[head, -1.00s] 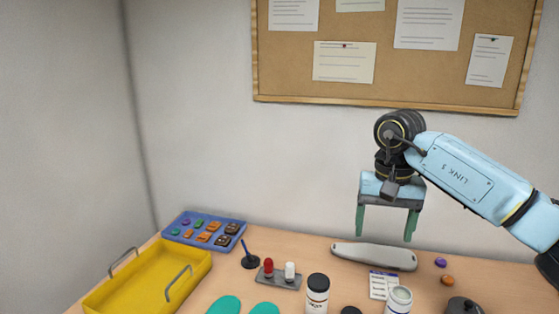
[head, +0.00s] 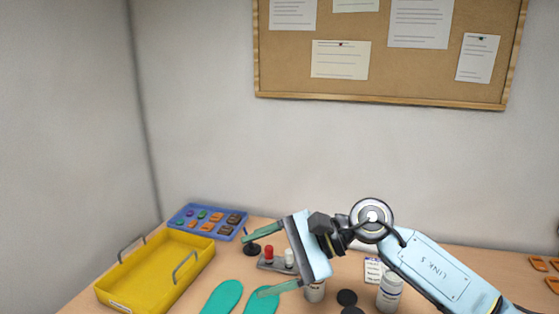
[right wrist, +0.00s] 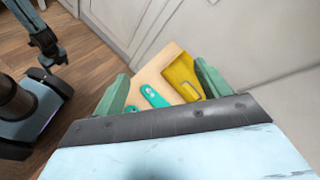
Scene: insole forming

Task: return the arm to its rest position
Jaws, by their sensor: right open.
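My right gripper (head: 254,265) is open and empty in the head view. It points left above the front middle of the table, and its two green fingers are spread apart. In the right wrist view its fingers (right wrist: 160,85) frame the table below with nothing between them. My right arm comes in from the lower right, and its bent wrist hides part of the table behind it. My left gripper is not in the head view.
A yellow tray (head: 112,294) and a blue parts tray (head: 184,233) stand at left.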

